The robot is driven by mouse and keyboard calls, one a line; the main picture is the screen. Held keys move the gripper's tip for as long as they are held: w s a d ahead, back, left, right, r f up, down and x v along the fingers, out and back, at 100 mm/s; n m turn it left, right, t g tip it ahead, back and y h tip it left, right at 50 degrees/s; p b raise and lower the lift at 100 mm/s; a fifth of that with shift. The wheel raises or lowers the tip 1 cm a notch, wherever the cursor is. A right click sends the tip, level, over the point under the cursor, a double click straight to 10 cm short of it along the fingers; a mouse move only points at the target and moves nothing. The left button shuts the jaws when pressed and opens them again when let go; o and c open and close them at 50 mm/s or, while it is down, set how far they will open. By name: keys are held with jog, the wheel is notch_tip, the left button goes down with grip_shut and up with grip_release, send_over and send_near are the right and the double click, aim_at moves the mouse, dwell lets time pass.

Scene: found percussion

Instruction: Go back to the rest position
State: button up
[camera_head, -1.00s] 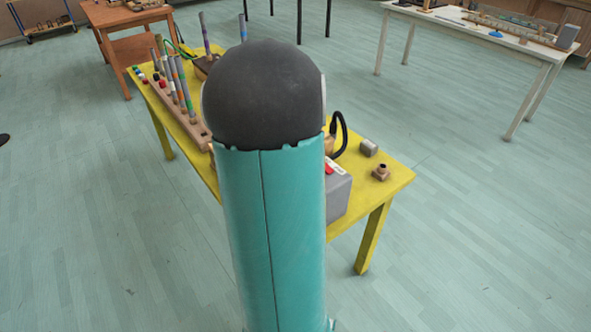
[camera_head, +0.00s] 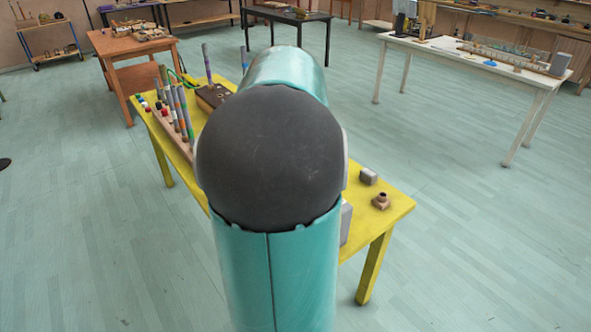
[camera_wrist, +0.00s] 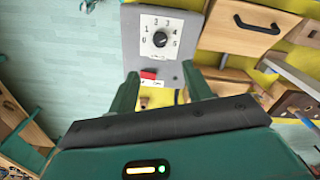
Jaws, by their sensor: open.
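My gripper (camera_wrist: 160,72) shows in the wrist view, its two green fingers apart with nothing held between them. It is over a grey box (camera_wrist: 130,45) with a numbered dial (camera_wrist: 160,39) and a red switch (camera_wrist: 149,74). In the head view my arm hides my gripper and most of the grey box (camera_head: 345,222), which stands on the yellow table (camera_head: 400,208).
A white table (camera_head: 460,60) stands right, an orange one (camera_head: 110,45) left. Floor around is open.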

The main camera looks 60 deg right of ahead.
dwell(0.6)
jog(key=w+a+r+n+t, duration=0.1)
jog(key=w+a+n, duration=0.35)
jog(key=a, duration=0.55)
jog(key=w+a+r+n+t, duration=0.15)
jog(key=w+a+n, duration=0.35)
jog(key=a, duration=0.5)
jog(key=s+a+f+n+t, duration=0.1)
jog(key=a+n, duration=0.4)
jog(key=a, duration=0.6)
jog(key=s+a+f+n+t, duration=0.1)
jog(key=a+n, duration=0.4)
jog(key=a, duration=0.6)
jog(key=shift+s+a+t, duration=0.25)
jog(key=shift+a+t, duration=0.15)
jog(key=shift+t, duration=0.15)
jog(key=shift+c, duration=0.2)
jog(key=shift+c, duration=1.3)
